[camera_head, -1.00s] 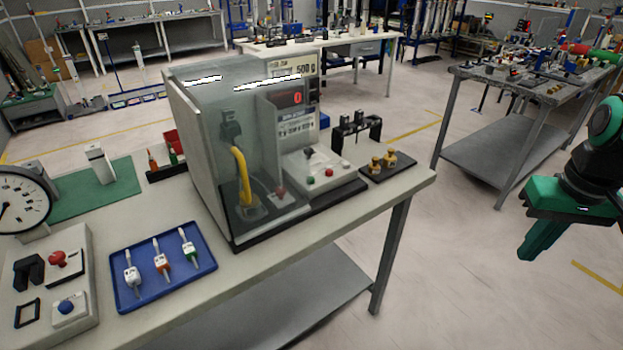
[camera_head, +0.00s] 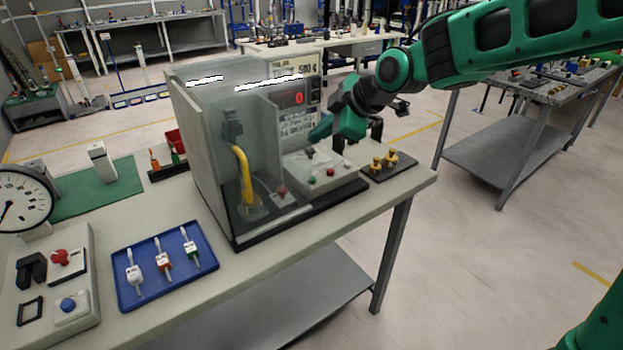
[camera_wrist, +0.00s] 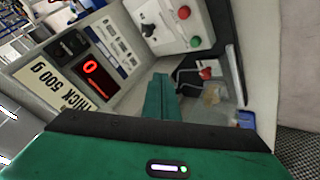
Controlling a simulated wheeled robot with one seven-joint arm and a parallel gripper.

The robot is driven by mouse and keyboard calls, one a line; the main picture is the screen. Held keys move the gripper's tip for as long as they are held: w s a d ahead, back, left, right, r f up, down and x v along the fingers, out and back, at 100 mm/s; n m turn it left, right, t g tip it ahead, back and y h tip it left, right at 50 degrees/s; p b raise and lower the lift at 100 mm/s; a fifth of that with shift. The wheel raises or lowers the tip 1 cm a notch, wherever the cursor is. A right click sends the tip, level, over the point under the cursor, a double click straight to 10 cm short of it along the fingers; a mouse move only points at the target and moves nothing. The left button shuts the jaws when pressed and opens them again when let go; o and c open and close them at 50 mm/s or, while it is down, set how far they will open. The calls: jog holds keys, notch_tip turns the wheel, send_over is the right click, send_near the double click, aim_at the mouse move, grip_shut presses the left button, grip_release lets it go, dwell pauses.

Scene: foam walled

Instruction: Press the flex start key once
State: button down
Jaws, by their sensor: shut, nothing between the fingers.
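The grey test machine (camera_head: 190,120) stands on the bench with a clear cover over a yellow cable (camera_head: 242,175). I cannot read which one is the flex start key. In the wrist view the green button (camera_wrist: 195,41) and red button (camera_wrist: 184,12) lie beyond the fingers, up and right. My gripper (camera_head: 318,133) is shut and empty, above the rear of the panel beside the display; its fingers also show in the wrist view (camera_wrist: 160,95), apart from the buttons.
A red display (camera_head: 291,98) reads 0 behind the panel. Another red button (camera_head: 282,191) sits low by the clear cover. A blue tray (camera_head: 128,290) lies front left.

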jog(key=shift+a, duration=0.25)
jog(key=shift+f, duration=4.35)
jog(key=shift+f, duration=0.15)
jog(key=shift+f, duration=0.25)
